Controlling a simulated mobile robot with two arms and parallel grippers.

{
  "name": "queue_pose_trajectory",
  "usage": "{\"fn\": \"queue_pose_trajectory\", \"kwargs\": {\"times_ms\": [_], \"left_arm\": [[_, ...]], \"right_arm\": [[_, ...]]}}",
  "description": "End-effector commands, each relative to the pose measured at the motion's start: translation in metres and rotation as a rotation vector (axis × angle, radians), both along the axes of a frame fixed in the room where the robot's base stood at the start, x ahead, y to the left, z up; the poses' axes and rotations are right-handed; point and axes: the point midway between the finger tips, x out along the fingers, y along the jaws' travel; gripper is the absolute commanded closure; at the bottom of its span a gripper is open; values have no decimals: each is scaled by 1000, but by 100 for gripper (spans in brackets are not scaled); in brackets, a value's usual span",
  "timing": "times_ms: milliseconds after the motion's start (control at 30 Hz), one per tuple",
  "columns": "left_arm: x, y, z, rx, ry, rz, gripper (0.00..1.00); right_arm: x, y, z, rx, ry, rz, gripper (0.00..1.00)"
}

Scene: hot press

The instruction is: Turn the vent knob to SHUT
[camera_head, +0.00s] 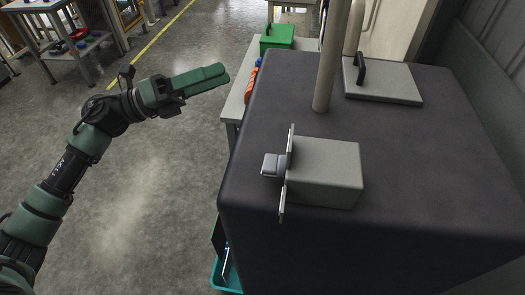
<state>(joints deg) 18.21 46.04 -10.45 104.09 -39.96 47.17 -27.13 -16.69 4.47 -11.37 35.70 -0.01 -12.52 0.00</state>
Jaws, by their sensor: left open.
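A dark press body (420,160) fills the right half of the head view. A grey box (328,172) sits on its top near the left edge, with a thin upright plate (288,175) on its left side. A small light grey block, seemingly the vent knob (272,165), sticks out to the left from the plate. The plate is seen nearly edge-on, so no SHUT mark or knob setting can be read. My left gripper (222,77) is open and empty, in the air up and left of the knob, apart from it. My right gripper is not in view.
A grey post (331,60) rises from the press top behind the box. A grey lid with a black handle (384,82) lies farther back. A table with a green box (277,37) stands behind. A teal bin (231,274) is below left. Open floor lies left.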

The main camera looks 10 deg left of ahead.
Motion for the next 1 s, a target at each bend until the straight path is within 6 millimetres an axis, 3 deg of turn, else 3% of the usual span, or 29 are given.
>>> {"fn": "queue_pose_trajectory", "kwargs": {"times_ms": [33,100,200,300,433,800,1000], "left_arm": [[-42,-22,29,161,-182,-105,47],[-91,-42,39,356,-380,-223,47],[-139,-53,35,566,-573,-342,47],[-164,-54,27,691,-677,-411,47],[-174,-61,22,744,-720,-442,47],[-174,-113,3,737,-716,-441,47],[-174,-126,-5,738,-715,-440,47]], "right_arm": [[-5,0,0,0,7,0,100],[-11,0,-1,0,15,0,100],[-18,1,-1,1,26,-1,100],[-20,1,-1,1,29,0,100],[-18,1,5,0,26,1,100],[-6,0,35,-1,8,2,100],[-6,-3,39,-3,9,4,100]]}}
